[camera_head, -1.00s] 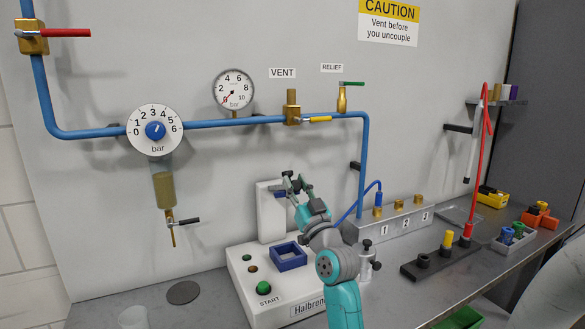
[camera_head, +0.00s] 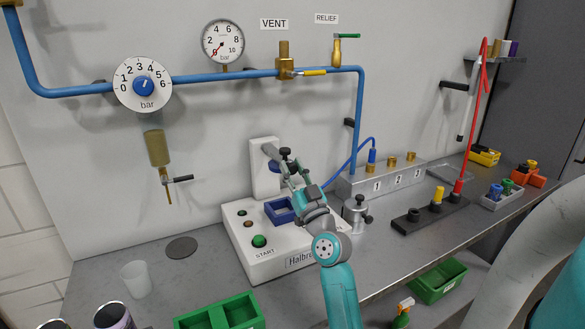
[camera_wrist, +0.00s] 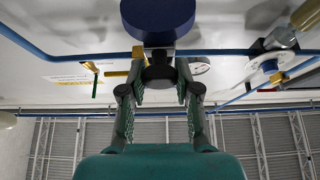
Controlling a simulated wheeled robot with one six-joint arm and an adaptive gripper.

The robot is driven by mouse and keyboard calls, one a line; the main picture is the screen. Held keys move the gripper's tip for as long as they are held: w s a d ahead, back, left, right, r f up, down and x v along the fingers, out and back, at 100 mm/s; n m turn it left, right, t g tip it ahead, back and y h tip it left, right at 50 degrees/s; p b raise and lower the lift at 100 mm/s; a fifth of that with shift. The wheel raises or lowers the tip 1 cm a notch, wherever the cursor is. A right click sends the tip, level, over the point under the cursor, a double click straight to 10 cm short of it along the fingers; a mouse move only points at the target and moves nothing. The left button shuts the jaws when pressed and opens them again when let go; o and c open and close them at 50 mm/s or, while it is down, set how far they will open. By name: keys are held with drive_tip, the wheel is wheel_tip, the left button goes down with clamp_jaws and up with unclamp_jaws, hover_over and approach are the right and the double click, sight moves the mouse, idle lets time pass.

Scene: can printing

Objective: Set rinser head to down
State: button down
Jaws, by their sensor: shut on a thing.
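The rinser is a white machine (camera_head: 284,243) with a green START button and an upright white column (camera_head: 258,179). Its blue head (camera_head: 274,167) sits on the front of the column, above the square blue cradle (camera_head: 279,211) on the base, apart from it. In the wrist view the head is a large dark blue round body (camera_wrist: 158,18) with a dark grip (camera_wrist: 158,74) below it. My gripper (camera_head: 289,164) is at the head. In the wrist view my gripper (camera_wrist: 158,88) has its two fingers shut on that dark grip. My fingers hide part of the head in the head view.
A silver fitting (camera_head: 356,214) and a grey manifold block (camera_head: 374,181) stand close right of the machine. A blue hose (camera_head: 345,165) runs just behind my gripper. A clear cup (camera_head: 136,279) stands left. Green bins (camera_head: 222,313) are in front. Blue pipework crosses the wall above.

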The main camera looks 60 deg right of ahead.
drive_tip(key=shift+w+f+y, duration=0.1)
drive_tip(key=shift+f+y, duration=0.2)
drive_tip(key=shift+f, duration=0.15)
drive_tip(key=c, duration=1.1)
unclamp_jaws()
drive_tip(key=shift+c, duration=0.2)
drive_tip(key=shift+r, duration=0.1)
drive_tip(key=v, duration=1.2)
